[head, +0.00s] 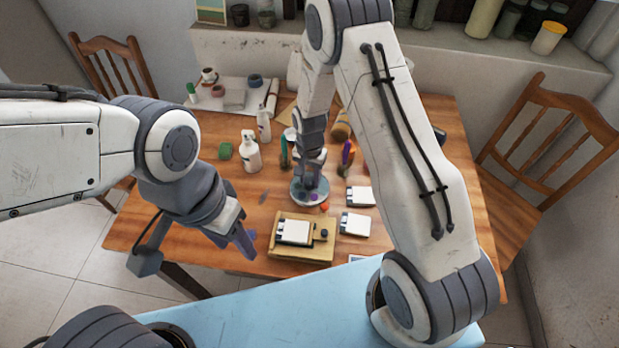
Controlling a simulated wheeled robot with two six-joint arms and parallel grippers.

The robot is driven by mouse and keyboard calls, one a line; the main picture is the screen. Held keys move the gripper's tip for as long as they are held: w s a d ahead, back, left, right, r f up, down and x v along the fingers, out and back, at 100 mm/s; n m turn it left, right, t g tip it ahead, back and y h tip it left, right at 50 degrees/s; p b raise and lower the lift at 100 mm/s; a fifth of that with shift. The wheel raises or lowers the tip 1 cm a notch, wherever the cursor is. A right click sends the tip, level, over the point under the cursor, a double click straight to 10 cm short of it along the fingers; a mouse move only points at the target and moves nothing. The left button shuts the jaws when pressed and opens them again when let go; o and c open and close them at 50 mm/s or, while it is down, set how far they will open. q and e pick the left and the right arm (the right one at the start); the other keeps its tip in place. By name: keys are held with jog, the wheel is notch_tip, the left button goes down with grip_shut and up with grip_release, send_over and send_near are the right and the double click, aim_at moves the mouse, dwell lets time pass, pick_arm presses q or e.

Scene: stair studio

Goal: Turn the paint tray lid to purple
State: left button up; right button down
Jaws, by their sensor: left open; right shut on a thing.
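The round paint tray (297,190) stands on the wooden table near its middle, with a grey-blue lid that shows purple and dark spots. An orange-red spot (324,207) shows at its front right edge. My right gripper (312,182) points down onto the tray lid and is shut on a part of it; the fingers hide the lid's centre, so the exact grip is hard to see. My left gripper (243,240) is open and empty over the table's front left edge, apart from the tray.
A wooden board with a white card (294,232) lies in front of the tray, with white cards (355,223) to its right. Purple and orange upright items (347,152) stand behind right. Chairs flank the table.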

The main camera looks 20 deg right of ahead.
aim_at(309, 182)
dwell(0.4)
jog(key=c, duration=0.5)
grip_release()
jog(key=shift+r, duration=0.15)
notch_tip(309, 182, up, 10)
jog(key=b, duration=0.1)
jog(key=shift+a+r, duration=0.15)
jog(key=s+a+r+n, duration=0.85)
jog(key=s+r, duration=0.25)
jog(key=s, duration=0.2)
jog(key=s+r+n, duration=0.1)
jog(key=s+n, duration=0.2)
jog(key=s, duration=0.4)
jog(key=s+r+n+y, duration=0.1)
jog(key=s+r+n, duration=0.1)
jog(key=s, duration=0.4)
jog(key=shift+s+a+n, duration=0.25)
jog(key=shift+s+n, duration=0.1)
jog(key=shift+n, duration=0.3)
